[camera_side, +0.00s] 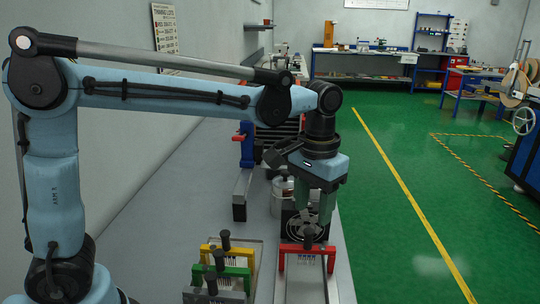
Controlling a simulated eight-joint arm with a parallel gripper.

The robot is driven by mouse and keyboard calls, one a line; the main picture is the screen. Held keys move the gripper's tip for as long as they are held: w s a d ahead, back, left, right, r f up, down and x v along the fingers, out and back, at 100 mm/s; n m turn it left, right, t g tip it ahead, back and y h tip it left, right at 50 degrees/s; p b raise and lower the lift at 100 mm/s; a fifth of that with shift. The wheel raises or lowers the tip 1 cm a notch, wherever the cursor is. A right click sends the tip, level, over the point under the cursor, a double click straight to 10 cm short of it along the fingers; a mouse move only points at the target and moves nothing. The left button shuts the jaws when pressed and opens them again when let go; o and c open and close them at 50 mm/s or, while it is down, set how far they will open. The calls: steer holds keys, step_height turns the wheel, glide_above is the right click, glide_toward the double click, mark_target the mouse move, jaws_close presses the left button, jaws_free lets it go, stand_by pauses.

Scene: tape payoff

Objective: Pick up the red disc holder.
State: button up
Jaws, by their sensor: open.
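The red disc holder (307,250) stands near the right edge of the grey bench. It is a red bridge-shaped frame with a dark knob on top, and a pale label hangs under its bar. My gripper (315,222) is just above it, fingers pointing down and apart. I cannot tell whether a finger touches the knob. The holder still rests at bench level.
Yellow (228,252), green (223,272) and grey (214,293) holders with dark knobs stand close together to the left. A metal canister (279,192) and a dark unit with round rings (302,226) stand behind. The bench (165,215) is clear farther left.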

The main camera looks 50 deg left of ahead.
mark_target(309, 230)
steer(key=shift+w+a+f, duration=0.1)
steer(key=shift+a+f, duration=0.05)
steer(key=shift+f, duration=1.95)
steer(key=shift+a+f, duration=0.15)
steer(key=shift+f, duration=1.9)
jaws_close()
